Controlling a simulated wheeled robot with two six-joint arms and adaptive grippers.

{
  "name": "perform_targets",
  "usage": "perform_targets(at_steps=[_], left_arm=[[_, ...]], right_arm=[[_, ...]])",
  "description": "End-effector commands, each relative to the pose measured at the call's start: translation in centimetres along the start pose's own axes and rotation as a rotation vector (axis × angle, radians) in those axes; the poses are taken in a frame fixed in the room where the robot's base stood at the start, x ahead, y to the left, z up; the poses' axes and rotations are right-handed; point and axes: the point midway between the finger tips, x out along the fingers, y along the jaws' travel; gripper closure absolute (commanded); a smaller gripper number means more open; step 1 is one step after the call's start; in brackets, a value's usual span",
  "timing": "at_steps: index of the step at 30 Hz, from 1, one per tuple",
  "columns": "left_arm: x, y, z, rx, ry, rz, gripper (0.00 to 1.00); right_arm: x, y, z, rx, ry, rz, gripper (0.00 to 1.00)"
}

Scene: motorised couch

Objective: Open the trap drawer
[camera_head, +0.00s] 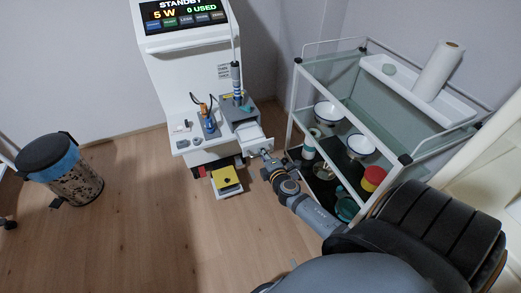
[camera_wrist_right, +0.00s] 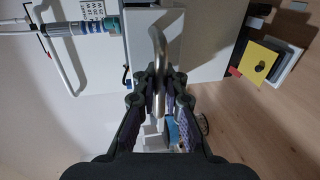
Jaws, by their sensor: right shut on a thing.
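The trap drawer (camera_head: 253,133) is a small white-fronted drawer under a grey housing (camera_head: 238,113) on the white machine. Its front stands forward of the housing in the head view, but how far it is open is hard to tell. Its curved metal handle (camera_wrist_right: 157,45) shows in the right wrist view. My right gripper (camera_wrist_right: 158,78) is shut on this handle, with its fingers on both sides of the bar. In the head view my right gripper (camera_head: 266,152) is at the drawer front. My left gripper is not in view.
A glass trolley (camera_head: 405,95) with bowls and jars stands close to the right of my arm. A yellow pad (camera_head: 226,179) sits low at the machine's front. A patterned bin (camera_head: 75,180) stands at the left. The floor between is clear.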

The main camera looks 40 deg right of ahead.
Motion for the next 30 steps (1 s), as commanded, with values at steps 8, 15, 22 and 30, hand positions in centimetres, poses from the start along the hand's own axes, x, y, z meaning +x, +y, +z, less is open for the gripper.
perform_targets(at_steps=[8,15,22,30], left_arm=[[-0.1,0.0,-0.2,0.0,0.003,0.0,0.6],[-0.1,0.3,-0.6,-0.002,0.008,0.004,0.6],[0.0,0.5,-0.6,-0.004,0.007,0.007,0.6],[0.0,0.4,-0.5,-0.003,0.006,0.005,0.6]], right_arm=[[0.0,0.2,0.0,-0.001,0.0,0.002,1.0],[0.0,0.1,0.0,-0.001,0.0,0.002,0.81],[-0.6,0.1,0.0,-0.001,0.001,0.001,0.81],[-6.6,-0.1,0.0,-0.003,0.002,-0.003,0.81]])
